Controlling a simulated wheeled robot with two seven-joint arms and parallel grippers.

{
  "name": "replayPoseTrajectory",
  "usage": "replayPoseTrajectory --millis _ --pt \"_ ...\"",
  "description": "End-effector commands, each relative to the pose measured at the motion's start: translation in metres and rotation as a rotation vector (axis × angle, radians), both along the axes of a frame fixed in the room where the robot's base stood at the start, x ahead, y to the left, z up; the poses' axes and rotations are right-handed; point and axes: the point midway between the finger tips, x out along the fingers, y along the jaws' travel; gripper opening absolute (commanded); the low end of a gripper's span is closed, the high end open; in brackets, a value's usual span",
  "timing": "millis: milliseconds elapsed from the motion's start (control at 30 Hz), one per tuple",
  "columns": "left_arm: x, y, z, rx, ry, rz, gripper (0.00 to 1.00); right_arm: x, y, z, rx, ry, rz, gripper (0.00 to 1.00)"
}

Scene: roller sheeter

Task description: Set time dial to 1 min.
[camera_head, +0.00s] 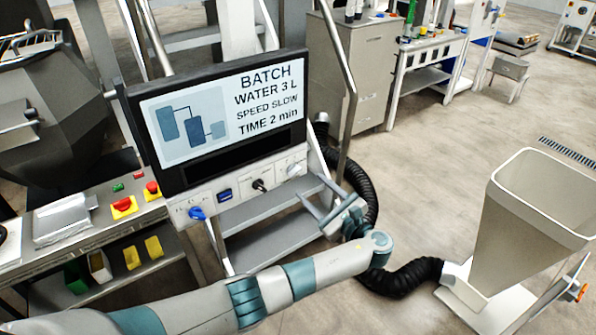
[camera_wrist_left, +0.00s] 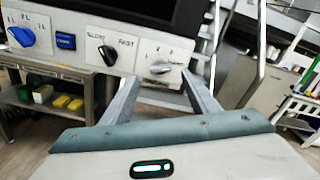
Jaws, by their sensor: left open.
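The time dial is a light grey knob (camera_head: 295,169) at the right end of the white control strip below the screen. In the left wrist view the knob (camera_wrist_left: 160,67) sits between and beyond my two fingers; its exact pointer direction is hard to read. The screen (camera_head: 222,115) reads BATCH, WATER 3 L, SPEED SLOW, TIME 2 min. My left gripper (camera_head: 311,186) is open and empty, just below and right of the dial, fingers pointing towards the panel. It also shows in the left wrist view (camera_wrist_left: 161,77). I see no contact with the dial. My right gripper is not in view.
Left of the dial are a black speed knob (camera_head: 259,185), a blue button (camera_head: 225,195) and a blue water knob (camera_head: 197,213). A metal rail (camera_head: 350,110) rises right of the panel. A black hose (camera_head: 352,180) and a hopper (camera_head: 530,220) stand further right.

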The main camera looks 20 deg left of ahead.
Motion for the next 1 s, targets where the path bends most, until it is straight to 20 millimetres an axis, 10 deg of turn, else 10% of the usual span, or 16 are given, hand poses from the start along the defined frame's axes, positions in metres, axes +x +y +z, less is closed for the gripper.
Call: replayPoseTrajectory --millis 400,933,1000 --pt "0.042 0.054 0.002 0.002 0.000 0.001 0.55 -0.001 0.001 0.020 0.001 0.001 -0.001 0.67" --pt "0.051 0.065 0.000 -0.001 0.001 0.000 0.55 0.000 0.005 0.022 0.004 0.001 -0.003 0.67" --pt "0.051 0.065 0.000 -0.001 0.001 0.000 0.38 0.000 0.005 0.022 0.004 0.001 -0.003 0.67"
